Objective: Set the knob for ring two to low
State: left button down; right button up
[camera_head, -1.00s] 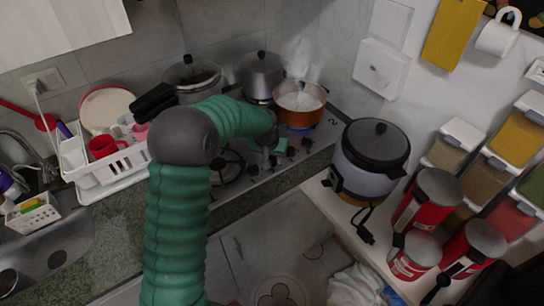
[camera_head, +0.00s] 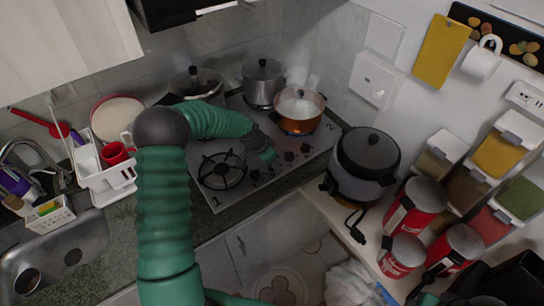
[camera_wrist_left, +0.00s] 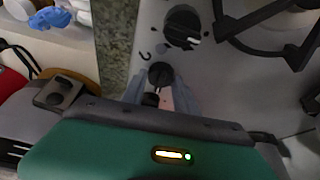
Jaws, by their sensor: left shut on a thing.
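The stove (camera_head: 225,200) is a light metal hob with a row of dark knobs on its front strip. The numeral 1 shows at its left corner and a 2 at its right corner. My left gripper (camera_head: 268,156) reaches down over the knob row from the left. In the left wrist view its fingers (camera_wrist_left: 160,94) are shut on a small dark knob (camera_wrist_left: 160,74). Another dark knob (camera_wrist_left: 183,27) with a pale pointer mark stands free beside it. Two free knobs (camera_head: 290,155) show right of the gripper in the head view. The held knob's setting is hard to read.
A steaming orange pot (camera_head: 298,124) and a grey pot (camera_head: 262,88) stand at the stove's back. A rice cooker (camera_head: 366,165) stands to the right on a shelf with red tins (camera_head: 402,253). A dish rack (camera_head: 103,180) and sink are left.

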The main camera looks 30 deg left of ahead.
pick_arm(q)
jog(key=m, duration=0.1)
jog(key=m+h+p, duration=0.1)
jog(key=shift+w+a+r+m, duration=0.1)
jog(key=shift+a+r+m, duration=0.1)
jog(key=shift+m, duration=0.2)
jog(key=m, duration=0.1)
jog(key=m+g, duration=0.1)
jog(key=shift+w+f+m+h, duration=0.1)
jog(key=shift+f+m+h, duration=0.1)
jog(key=shift+m+h, duration=0.15)
jog(key=m+g+h+b, duration=0.1)
jog(key=m, duration=0.3)
jog(key=shift+w+a+b, duration=0.1)
jog(key=shift+b, duration=0.25)
jog(key=shift+r+m+g+b, duration=0.1)
jog(key=shift+m+g+b, duration=0.6)
jog(key=shift+m, duration=0.95)
jog(key=c, duration=1.3)
grip_release()
jog(key=o, duration=0.3)
jog(key=shift+h, duration=0.25)
jog(key=shift+o, duration=0.2)
